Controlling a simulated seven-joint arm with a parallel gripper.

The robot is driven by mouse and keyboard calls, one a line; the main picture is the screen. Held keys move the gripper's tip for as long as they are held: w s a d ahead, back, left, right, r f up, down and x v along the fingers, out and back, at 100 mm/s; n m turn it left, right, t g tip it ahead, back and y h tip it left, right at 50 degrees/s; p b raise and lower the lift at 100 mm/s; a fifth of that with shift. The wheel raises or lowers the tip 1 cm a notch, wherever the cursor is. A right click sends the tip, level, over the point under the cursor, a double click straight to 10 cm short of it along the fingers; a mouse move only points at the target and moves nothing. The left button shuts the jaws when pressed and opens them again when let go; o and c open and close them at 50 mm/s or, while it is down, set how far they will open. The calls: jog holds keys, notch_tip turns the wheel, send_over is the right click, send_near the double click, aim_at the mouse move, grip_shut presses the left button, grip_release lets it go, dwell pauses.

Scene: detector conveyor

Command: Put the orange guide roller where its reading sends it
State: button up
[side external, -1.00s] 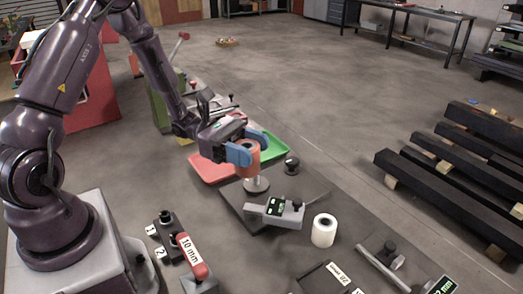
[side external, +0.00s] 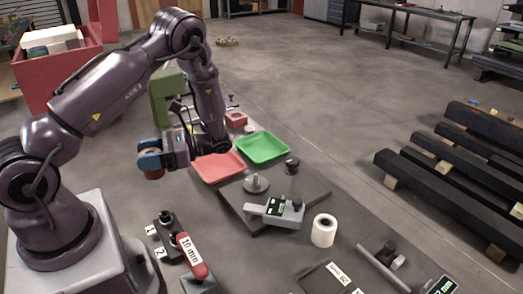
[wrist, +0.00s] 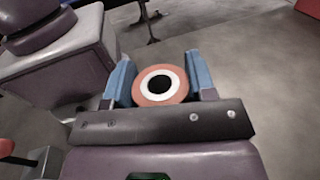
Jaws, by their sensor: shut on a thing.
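The orange guide roller (side external: 154,174) is held between the blue fingers of my gripper (side external: 150,160), clear of the floor and left of the red tray (side external: 218,179). In the wrist view the roller (wrist: 160,101) shows its end face, with a white ring and dark bore, between the fingers of my gripper (wrist: 160,80). The green tray (side external: 264,150) lies right of the red one. Both trays look empty. The measuring post (side external: 256,184) on the dark plate (side external: 235,205) stands bare. The gauge (side external: 280,211) beside it has a lit green display, too small to read.
A white roller (side external: 323,231) stands right of the plate. A red-handled tool tagged 10 mm (side external: 190,254) and a black-knobbed block (side external: 168,230) are in front. A red bin (side external: 65,77) is at the back left.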

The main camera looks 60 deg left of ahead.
jog(key=w+a+r+m+t+y, duration=0.8)
jog(key=w+a+m+t+y, duration=0.3)
jog(key=m+t+y, duration=0.4)
jog(key=w+d+r+m+t+h, duration=0.2)
jog(key=w+r+m+t, duration=0.2)
jog(key=w+t, duration=0.45)
jog(key=m+t+h, duration=0.5)
jog(key=t, duration=0.2)
send_over(265, 141)
jog(key=f, duration=1.8)
jog(key=shift+s+f, duration=0.25)
jog(key=shift+f, duration=0.15)
jog(key=shift+w+f, duration=0.15)
jog(key=shift+f, duration=1.5)
